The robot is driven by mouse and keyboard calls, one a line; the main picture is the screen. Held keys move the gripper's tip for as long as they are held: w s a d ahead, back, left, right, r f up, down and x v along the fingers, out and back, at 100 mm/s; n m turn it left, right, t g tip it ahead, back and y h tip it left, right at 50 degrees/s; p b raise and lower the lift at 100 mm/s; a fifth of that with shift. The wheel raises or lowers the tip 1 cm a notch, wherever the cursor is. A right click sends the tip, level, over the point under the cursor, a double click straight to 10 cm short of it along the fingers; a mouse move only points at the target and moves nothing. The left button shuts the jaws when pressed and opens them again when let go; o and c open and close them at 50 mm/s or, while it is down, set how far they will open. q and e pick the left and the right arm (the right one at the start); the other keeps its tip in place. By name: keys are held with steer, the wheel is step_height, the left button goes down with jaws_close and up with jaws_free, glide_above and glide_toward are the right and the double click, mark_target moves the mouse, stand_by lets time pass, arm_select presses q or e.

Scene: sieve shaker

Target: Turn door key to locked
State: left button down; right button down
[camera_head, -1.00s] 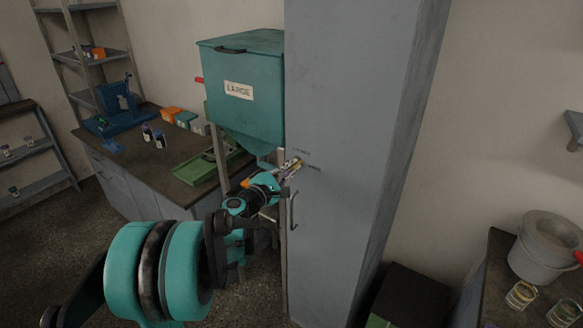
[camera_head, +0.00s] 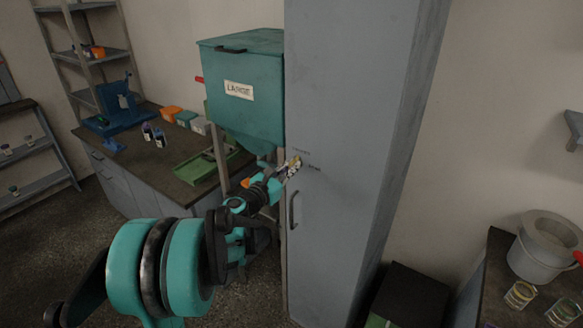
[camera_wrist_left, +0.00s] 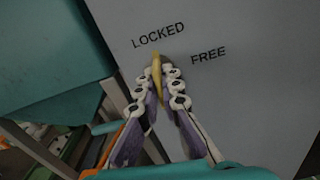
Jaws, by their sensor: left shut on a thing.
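The grey cabinet door (camera_head: 335,230) carries the printed words LOCKED and FREE, which read clearly in the left wrist view. The brass-coloured door key (camera_wrist_left: 156,72) is at the door face, just below the word LOCKED (camera_wrist_left: 158,34) and left of the word FREE (camera_wrist_left: 208,55). My left gripper (camera_wrist_left: 158,80) is shut on the key, with one finger on each side of it. In the head view my left gripper (camera_head: 293,166) reaches the door's left side, above the door handle (camera_head: 293,210). The keyhole is hidden. My right gripper is not in view.
A teal hopper marked LARGE (camera_head: 240,95) stands close to the left of the cabinet, above my left wrist. A dark bench (camera_head: 170,178) with a green tray (camera_head: 205,168) is behind. A bucket (camera_head: 545,245) and tins sit at the right.

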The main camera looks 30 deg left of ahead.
arm_select(q)
steer(key=shift+n, duration=0.6)
steer(key=c, duration=1.7)
jaws_free()
steer(key=shift+s, duration=0.1)
steer(key=s, duration=1.1)
steer(key=shift+s+a, duration=0.4)
steer(key=shift+a, duration=0.05)
steer(key=shift+d, duration=0.1)
